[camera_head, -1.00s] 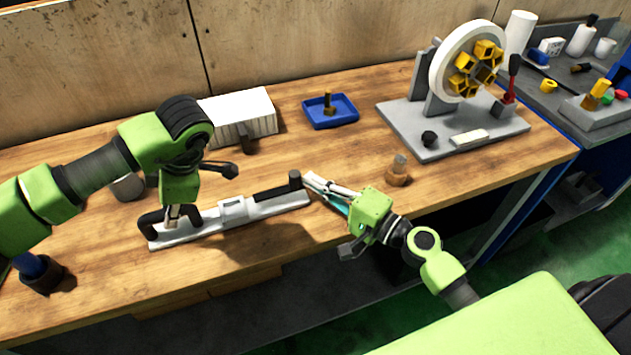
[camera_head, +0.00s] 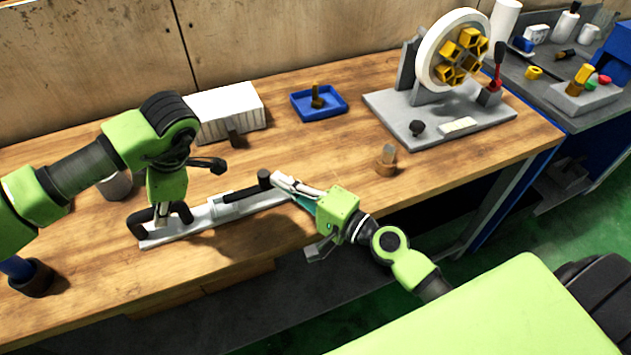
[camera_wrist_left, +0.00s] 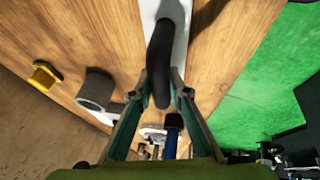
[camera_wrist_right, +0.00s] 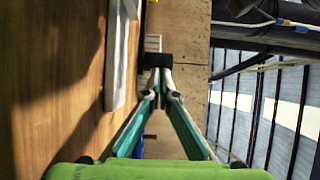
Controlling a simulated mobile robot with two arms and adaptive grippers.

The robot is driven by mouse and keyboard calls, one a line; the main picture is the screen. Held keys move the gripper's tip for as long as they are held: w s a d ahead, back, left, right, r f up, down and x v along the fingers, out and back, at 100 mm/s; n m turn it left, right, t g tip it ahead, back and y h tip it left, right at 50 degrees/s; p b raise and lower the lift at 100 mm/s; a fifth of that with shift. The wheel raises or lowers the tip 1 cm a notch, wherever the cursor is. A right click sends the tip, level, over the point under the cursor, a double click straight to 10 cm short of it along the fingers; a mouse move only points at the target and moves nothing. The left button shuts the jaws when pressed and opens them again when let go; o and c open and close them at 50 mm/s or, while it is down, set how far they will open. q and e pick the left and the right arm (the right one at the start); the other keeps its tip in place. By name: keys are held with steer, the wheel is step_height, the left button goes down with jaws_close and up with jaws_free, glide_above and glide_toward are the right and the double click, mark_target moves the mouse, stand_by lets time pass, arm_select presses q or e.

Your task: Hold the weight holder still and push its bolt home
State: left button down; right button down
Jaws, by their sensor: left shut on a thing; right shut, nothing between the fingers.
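The weight holder (camera_head: 215,222) is a long grey bar lying along the front of the wooden table. Its black arched handle (camera_head: 151,220) is at the left end; it also shows in the left wrist view (camera_wrist_left: 158,50). My left gripper (camera_head: 162,216) is shut on this handle from above. The bolt (camera_head: 240,193) is a black rod with an upright black knob (camera_head: 264,177), running along the bar's right half. My right gripper (camera_head: 280,181) is shut and empty, its tips at the knob's right side. In the right wrist view the knob (camera_wrist_right: 157,60) appears right against the tips.
A white ribbed box (camera_head: 228,108) and a blue tray (camera_head: 334,108) stand behind. A small wooden-based piece (camera_head: 386,162) is right of my right gripper. A grey fixture with a white wheel (camera_head: 426,60) stands at the back right. A grey cup (camera_head: 115,184) is at left.

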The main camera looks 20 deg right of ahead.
steer(key=d, duration=0.1)
steer(key=s+d, duration=0.1)
steer(key=d, duration=0.1)
steer(key=shift+d+f, duration=0.1)
steer(key=shift+d, duration=0.15)
steer(key=v, duration=1)
steer(key=shift+d, duration=0.15)
arm_select(q)
steer(key=c, duration=1.8)
jaws_free()
steer(key=shift+c, duration=0.2)
steer(key=v, duration=1.2)
